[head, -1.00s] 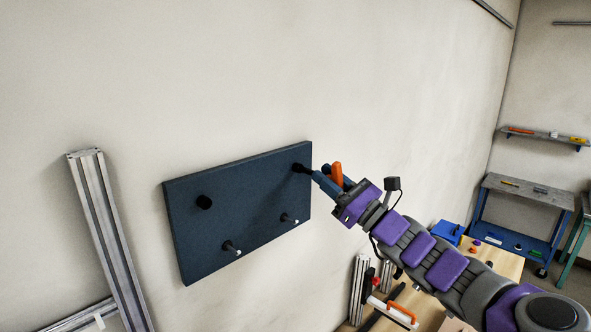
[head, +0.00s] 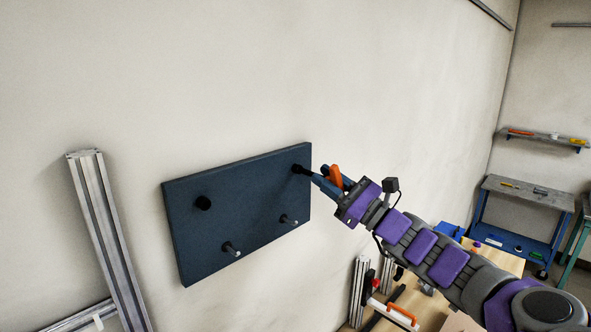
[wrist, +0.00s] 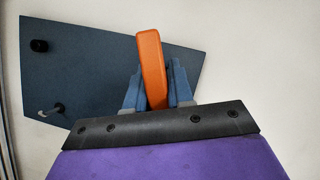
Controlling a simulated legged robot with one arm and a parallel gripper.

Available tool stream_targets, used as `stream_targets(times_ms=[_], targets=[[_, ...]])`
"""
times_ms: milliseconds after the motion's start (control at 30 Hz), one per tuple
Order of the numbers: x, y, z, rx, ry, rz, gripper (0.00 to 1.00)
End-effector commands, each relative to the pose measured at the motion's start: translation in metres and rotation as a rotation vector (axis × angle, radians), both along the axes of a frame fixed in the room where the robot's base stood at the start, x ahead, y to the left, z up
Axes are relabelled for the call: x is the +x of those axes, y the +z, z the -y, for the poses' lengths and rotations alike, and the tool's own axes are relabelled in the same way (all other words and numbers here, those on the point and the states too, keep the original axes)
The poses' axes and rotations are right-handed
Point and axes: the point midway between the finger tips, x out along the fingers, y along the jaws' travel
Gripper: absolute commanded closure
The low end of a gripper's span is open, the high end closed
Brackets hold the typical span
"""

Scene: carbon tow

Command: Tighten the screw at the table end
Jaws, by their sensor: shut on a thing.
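A dark blue panel (head: 240,215) is on the wall, seen tilted in the head view. It bears a black knob-like fitting at its upper left (head: 203,203) and another at its upper right (head: 299,169). Two pegs with pale ends stick out lower down, at left (head: 232,249) and at right (head: 289,220). My gripper (head: 328,184) is at the upper-right fitting, its blue fingers shut on an orange-handled tool (wrist: 152,68). The tool's working end is hidden, and I cannot tell whether it touches the fitting. I cannot tell which fitting is the table-end screw.
A metal profile (head: 105,240) leans against the wall left of the panel. A wooden workbench (head: 440,300) with several tools stands below my arm. A blue cart (head: 515,235) and a wall shelf (head: 545,138) are at the far right. The wall above the panel is clear.

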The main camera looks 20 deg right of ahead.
Motion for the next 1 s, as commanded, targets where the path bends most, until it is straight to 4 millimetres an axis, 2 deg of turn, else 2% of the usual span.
stream_targets(times_ms=[267, 1000], targets=[[-0.002, -0.001, 0.002, 0.000, -0.003, -0.002, 1.00], [-0.034, 0.000, 0.011, 0.001, -0.001, -0.001, 1.00]])
